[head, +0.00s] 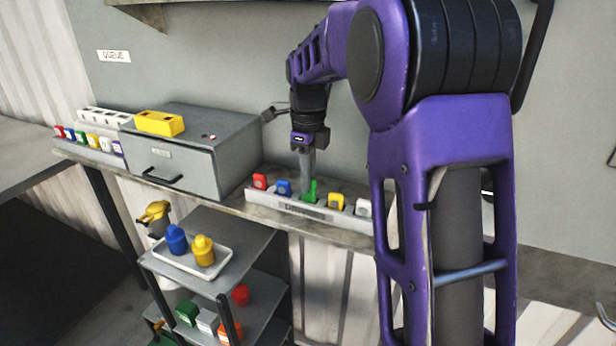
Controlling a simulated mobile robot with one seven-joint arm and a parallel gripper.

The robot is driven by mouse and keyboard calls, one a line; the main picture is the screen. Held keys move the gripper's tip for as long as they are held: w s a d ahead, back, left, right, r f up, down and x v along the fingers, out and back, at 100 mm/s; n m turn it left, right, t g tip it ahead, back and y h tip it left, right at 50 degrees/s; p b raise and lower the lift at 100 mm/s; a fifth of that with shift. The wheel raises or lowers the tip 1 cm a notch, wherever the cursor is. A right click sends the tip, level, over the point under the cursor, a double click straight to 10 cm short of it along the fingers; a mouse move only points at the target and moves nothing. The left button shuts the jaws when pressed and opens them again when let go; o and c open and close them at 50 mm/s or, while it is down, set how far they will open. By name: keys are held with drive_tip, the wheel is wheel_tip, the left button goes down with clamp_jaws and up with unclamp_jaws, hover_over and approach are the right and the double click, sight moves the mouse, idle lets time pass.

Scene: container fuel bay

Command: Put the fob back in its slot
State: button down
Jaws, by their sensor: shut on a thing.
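A pale slotted rack (298,211) with a label on its front stands on the shelf right of the grey drawer box. A green fob (311,190) is upright at the middle of the rack, taller-looking than its neighbours. My gripper (308,176) points down over the middle of the rack and is shut on the green fob. The fingers hide part of the fob, and I cannot tell how deep it sits in its slot. A red fob (260,181), a blue fob (284,187), a yellow fob (336,201) and a white fob (363,207) stand in the same rack.
A grey drawer box (195,150) with a yellow block (159,123) on top is left of the rack. A row of coloured fobs (88,139) stands at the far left. Below, a cart holds a white tray (187,249) with blue and yellow bottles.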

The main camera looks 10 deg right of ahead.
drive_tip(key=shift+f, duration=0.55)
drive_tip(key=shift+f+b, duration=0.3)
drive_tip(key=shift+f, duration=0.15)
drive_tip(key=c, duration=0.7)
unclamp_jaws()
drive_tip(key=shift+c, duration=0.2)
drive_tip(key=shift+r+p, duration=0.6)
drive_tip(key=shift+r, duration=3.15)
